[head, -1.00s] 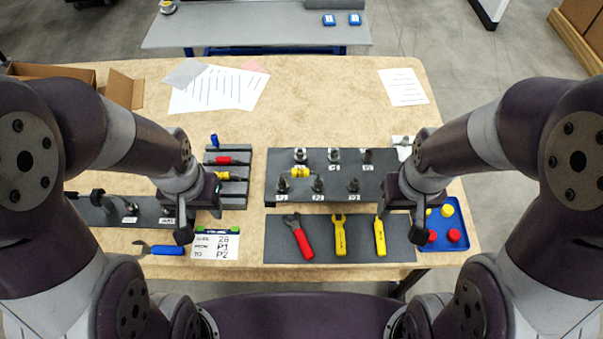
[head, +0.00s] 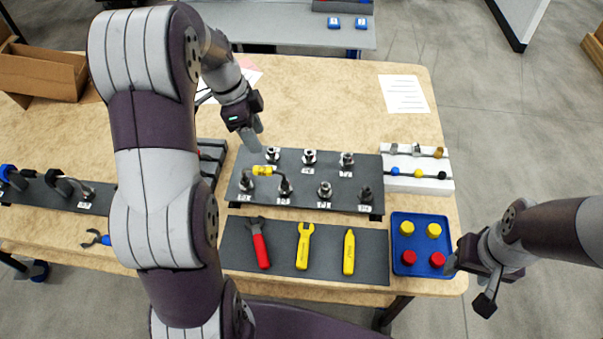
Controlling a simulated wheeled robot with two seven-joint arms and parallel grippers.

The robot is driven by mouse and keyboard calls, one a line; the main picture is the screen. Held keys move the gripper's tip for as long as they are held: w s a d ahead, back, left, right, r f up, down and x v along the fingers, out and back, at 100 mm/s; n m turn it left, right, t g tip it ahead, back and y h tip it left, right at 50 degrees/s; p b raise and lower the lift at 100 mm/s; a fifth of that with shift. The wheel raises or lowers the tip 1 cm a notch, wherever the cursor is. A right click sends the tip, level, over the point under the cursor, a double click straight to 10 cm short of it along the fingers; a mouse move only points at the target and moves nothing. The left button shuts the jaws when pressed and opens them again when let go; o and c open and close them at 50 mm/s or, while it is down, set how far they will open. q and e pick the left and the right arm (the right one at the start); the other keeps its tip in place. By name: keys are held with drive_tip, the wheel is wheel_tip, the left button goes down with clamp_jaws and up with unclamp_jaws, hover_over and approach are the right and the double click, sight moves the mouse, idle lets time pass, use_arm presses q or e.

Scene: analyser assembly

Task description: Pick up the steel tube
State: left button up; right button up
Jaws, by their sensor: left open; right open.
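A short grey tube with a yellow middle (head: 263,170) sits among the fittings at the left of the dark fitting panel (head: 225,195). It seems to span two fittings there; I cannot tell whether it is the steel tube. My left gripper (head: 250,130) is open above the panel's far left edge, close to a far-row fitting (head: 272,154), holding nothing visible. My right gripper (head: 468,283) is open and empty, low at the right, beside the blue tray.
A dark mat holds a red-handled wrench (head: 259,243), a yellow wrench (head: 304,246) and a yellow tool (head: 348,252). A blue tray (head: 421,247) holds red and yellow caps. A white rack (head: 417,185) holds small parts. My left arm hides the table's left middle.

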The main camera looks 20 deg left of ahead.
sight(262, 169)
use_arm(q)
drive_tip(key=f+b, duration=0.1)
drive_tip(key=f+m+b, duration=0.1)
drive_tip(key=s+f+b, duration=0.1)
drive_tip(key=shift+a+m, duration=0.4)
drive_tip(key=b+x, duration=0.4)
drive_tip(key=x, duration=0.1)
drive_tip(key=shift+w+d+b, duration=0.15)
drive_tip(key=shift+d+b, duration=0.25)
drive_tip(key=shift+d, duration=0.05)
drive_tip(key=f, duration=0.3)
drive_tip(key=shift+s+d+f+p, duration=0.15)
drive_tip(key=shift+s+f+p, duration=0.15)
drive_tip(key=shift+s+f, duration=0.1)
drive_tip(key=shift+f, duration=0.4)
drive_tip(key=shift+w+d+f, duration=0.1)
drive_tip(key=shift+w+d, duration=0.05)
drive_tip(key=shift+d, duration=0.05)
clamp_jaws()
use_arm(e)
wheel_tip(262, 169, down, 7)
drive_tip(key=a, duration=0.1)
drive_tip(key=shift+s, duration=0.2)
